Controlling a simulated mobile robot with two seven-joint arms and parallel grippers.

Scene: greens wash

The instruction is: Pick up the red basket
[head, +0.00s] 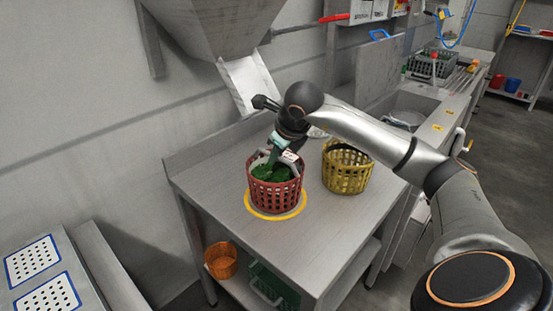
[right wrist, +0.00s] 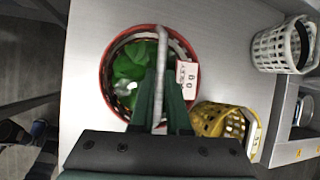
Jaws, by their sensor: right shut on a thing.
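The red basket (head: 275,190) stands on the steel table, over a yellow ring (head: 264,214), with leafy greens (head: 266,173) inside. My right gripper (head: 283,150) reaches down to it from above. In the right wrist view the red basket (right wrist: 106,85) shows from above, with a grey bar handle (right wrist: 178,45) across it. My right gripper (right wrist: 160,105) is shut on that handle, its two green fingers on either side. A white tag (right wrist: 187,80) with print hangs at the basket's right side. My left gripper is not in view.
A yellow basket (head: 347,170) stands close to the right of the red one. An orange bucket (head: 221,260) and a green crate (head: 272,287) sit on the lower shelf. The table's front is clear.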

